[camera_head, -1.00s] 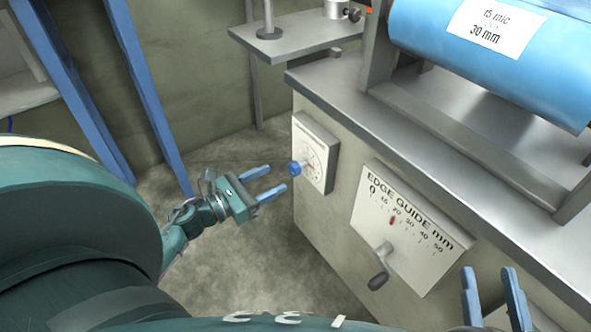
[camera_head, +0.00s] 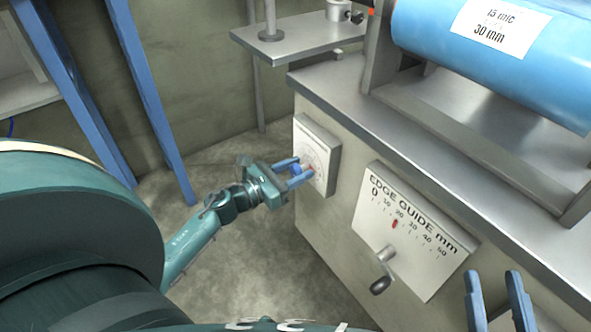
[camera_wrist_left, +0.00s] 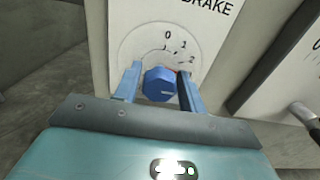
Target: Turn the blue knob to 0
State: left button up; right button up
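The blue knob (camera_head: 296,169) sits on the white dial plate (camera_head: 326,150) on the side of the machine. In the left wrist view the knob (camera_wrist_left: 159,84) is faceted, below a dial (camera_wrist_left: 165,48) marked 0, 1, 2 under the word BRAKE. A bit of red shows at the knob's right, near the 2. My left gripper (camera_head: 301,170) has its two blue fingers on either side of the knob. In the left wrist view the fingers (camera_wrist_left: 159,80) are apart, with small gaps beside the knob. My right gripper (camera_head: 496,285) is open and empty at the lower right.
An edge guide plate (camera_head: 412,225) with a crank handle (camera_head: 381,284) is on the same machine side, right of the dial. A blue film roll (camera_head: 480,50) lies above on the machine's top. A grey shelf (camera_head: 300,42) juts out above the dial. Floor left of the machine is clear.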

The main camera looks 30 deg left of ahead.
pick_arm(q)
jog(key=c, duration=0.6)
